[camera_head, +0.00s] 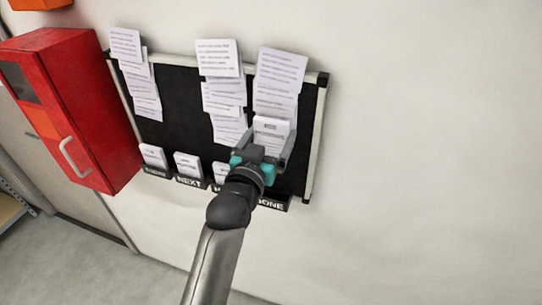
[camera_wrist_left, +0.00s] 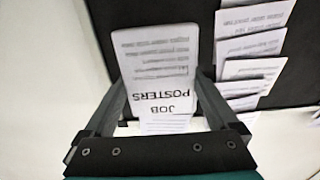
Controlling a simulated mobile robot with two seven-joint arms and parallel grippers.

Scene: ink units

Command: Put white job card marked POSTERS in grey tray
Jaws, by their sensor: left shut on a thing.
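The white job card (camera_head: 271,127) marked POSTERS is at the right column of the black wall board. In the left wrist view the card (camera_wrist_left: 155,55) shows JOB POSTERS upside down, between my gripper's fingers. My left gripper (camera_head: 268,140) is shut on this card, in front of the board near the holder labelled DONE (camera_head: 271,204). It also shows in the left wrist view (camera_wrist_left: 160,88). I see no grey tray in either view. My right gripper is not in view.
The black board (camera_head: 180,128) holds columns of white cards, with labelled holders along its bottom, one marked NEXT (camera_head: 190,181). A red wall cabinet (camera_head: 85,110) juts out at the left. A shelf edge (camera_head: 12,210) shows at the far left. The wall at right is bare.

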